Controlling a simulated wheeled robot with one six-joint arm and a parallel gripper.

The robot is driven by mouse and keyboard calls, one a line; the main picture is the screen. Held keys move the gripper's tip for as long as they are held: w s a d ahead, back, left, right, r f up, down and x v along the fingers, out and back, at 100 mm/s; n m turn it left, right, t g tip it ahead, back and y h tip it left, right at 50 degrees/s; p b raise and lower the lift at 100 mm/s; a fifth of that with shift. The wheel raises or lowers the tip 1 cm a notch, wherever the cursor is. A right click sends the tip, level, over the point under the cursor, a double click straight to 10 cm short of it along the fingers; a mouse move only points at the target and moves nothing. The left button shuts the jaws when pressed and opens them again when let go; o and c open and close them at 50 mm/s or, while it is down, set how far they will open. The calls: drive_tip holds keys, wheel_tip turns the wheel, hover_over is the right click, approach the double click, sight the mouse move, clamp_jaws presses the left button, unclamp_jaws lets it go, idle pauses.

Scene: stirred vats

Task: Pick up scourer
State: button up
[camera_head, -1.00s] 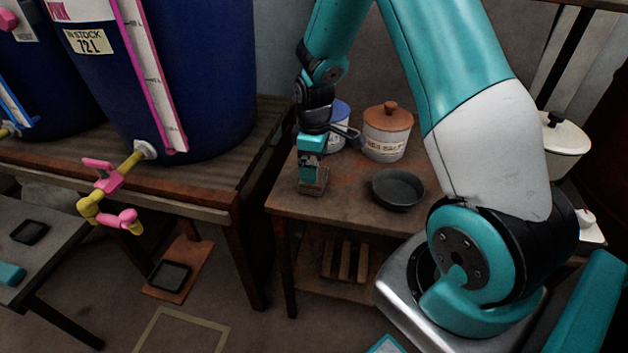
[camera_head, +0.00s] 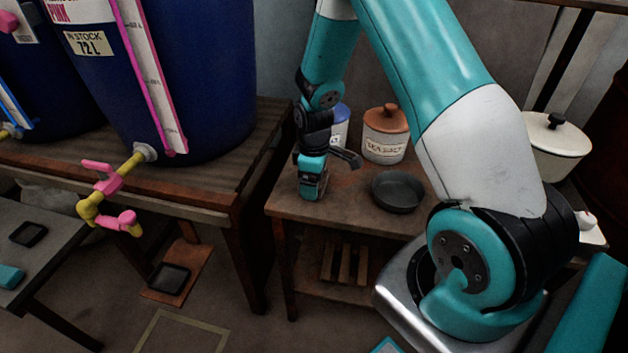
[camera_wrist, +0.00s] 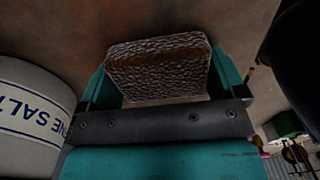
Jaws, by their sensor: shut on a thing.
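The scourer (camera_wrist: 158,68) is a brown block with a rough, crinkled top. In the wrist view it sits between the two teal fingers of my gripper (camera_wrist: 160,90), which is shut on it. In the head view my gripper (camera_head: 311,188) points down at the left end of the small brown table (camera_head: 345,208). The scourer is small and mostly hidden by the fingers there. I cannot tell whether it touches the tabletop.
A salt jar with an orange lid (camera_head: 386,136) and a grey bowl (camera_head: 398,191) stand right of my gripper. A blue-and-white canister (camera_head: 340,128) is close behind it. A blue vat (camera_head: 190,80) with a pink-handled tap stands left. A white lidded pot (camera_head: 556,150) is far right.

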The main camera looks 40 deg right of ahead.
drive_tip(key=shift+r, duration=0.15)
wheel_tip(320, 180, up, 20)
drive_tip(key=p, duration=0.2)
